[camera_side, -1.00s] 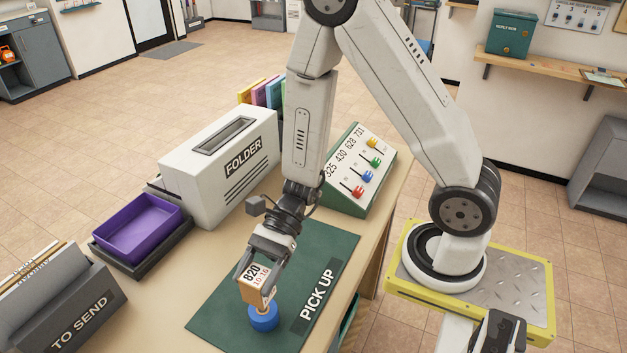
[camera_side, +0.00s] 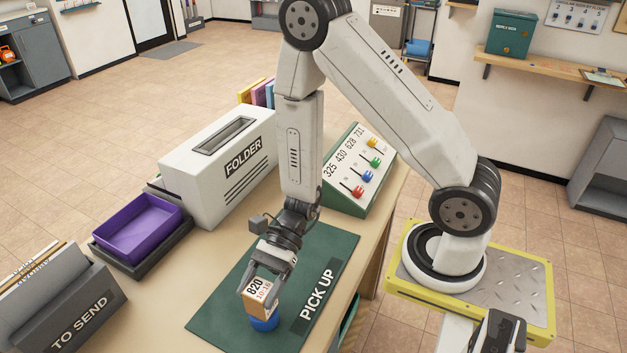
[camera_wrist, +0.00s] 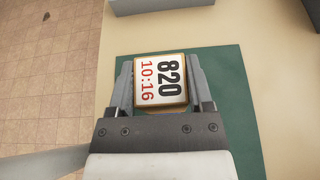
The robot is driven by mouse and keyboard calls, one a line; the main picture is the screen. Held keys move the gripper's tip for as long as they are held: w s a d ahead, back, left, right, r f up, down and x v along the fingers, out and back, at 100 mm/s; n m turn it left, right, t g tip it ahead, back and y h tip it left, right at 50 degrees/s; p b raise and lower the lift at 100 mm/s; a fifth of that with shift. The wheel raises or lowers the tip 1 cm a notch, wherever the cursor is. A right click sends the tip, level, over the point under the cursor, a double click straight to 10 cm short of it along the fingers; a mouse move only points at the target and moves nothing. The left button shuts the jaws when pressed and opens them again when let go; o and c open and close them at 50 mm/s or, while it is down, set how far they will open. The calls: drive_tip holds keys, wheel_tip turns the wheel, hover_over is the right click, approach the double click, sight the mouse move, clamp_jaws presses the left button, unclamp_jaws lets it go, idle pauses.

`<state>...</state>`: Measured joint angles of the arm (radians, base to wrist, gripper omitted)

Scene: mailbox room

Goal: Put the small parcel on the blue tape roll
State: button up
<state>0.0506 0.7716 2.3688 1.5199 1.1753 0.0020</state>
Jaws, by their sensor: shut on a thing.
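The small parcel (camera_side: 258,294) is a tan box with a white label reading 820 and 10:16. My gripper (camera_side: 262,290) is shut on it, one finger on each side. The blue tape roll (camera_side: 264,324) lies on the green PICK UP mat, directly below the parcel. In the side view the parcel's lower end overlaps the roll; I cannot tell whether they touch. In the wrist view the parcel (camera_wrist: 160,80) sits between the fingers, label toward the camera, and hides the roll.
The green mat (camera_side: 225,318) is otherwise clear. A purple tray (camera_side: 137,228), a white FOLDER box (camera_side: 215,170) and a grey TO SEND holder (camera_side: 75,315) stand to the left. A sloped panel with coloured levers (camera_side: 358,170) stands behind the mat.

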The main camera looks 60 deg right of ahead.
drive_tip(key=shift+f, duration=0.1)
drive_tip(key=o, duration=1.3)
drive_tip(key=shift+o, duration=0.2)
drive_tip(key=shift+d, duration=0.15)
drive_tip(key=v, duration=1.1)
drive_tip(key=shift+d+r, duration=0.25)
drive_tip(key=shift+d, duration=0.1)
